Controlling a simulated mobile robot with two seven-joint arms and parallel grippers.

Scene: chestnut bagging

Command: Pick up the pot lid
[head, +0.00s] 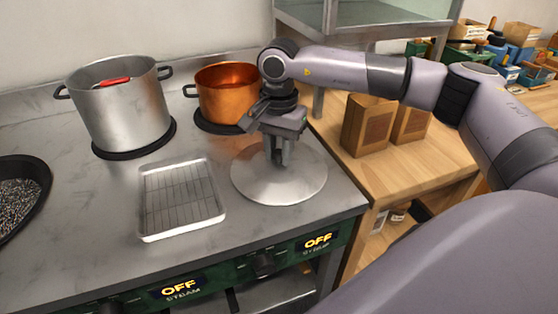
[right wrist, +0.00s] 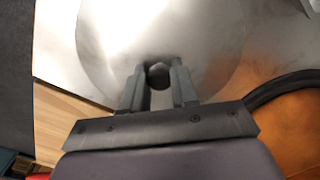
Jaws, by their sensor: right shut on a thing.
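The pot lid (head: 302,184) is a round, silvery metal disc at the right end of the grey stove top in the head view. It looks level, and I cannot tell whether it touches the stove top. My right gripper (head: 278,157) reaches down over its middle and is shut on its knob. In the right wrist view the dark round knob (right wrist: 158,75) sits between the two fingers (right wrist: 158,88), with the shiny lid (right wrist: 110,45) beyond. My left gripper is not in view.
A copper pot (head: 222,104) stands just behind the lid. A steel pot (head: 125,115) with something red inside stands at the back left. A tray with a wire rack (head: 148,235) lies left of the lid. Brown boxes (head: 367,126) stand on the wooden table at right.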

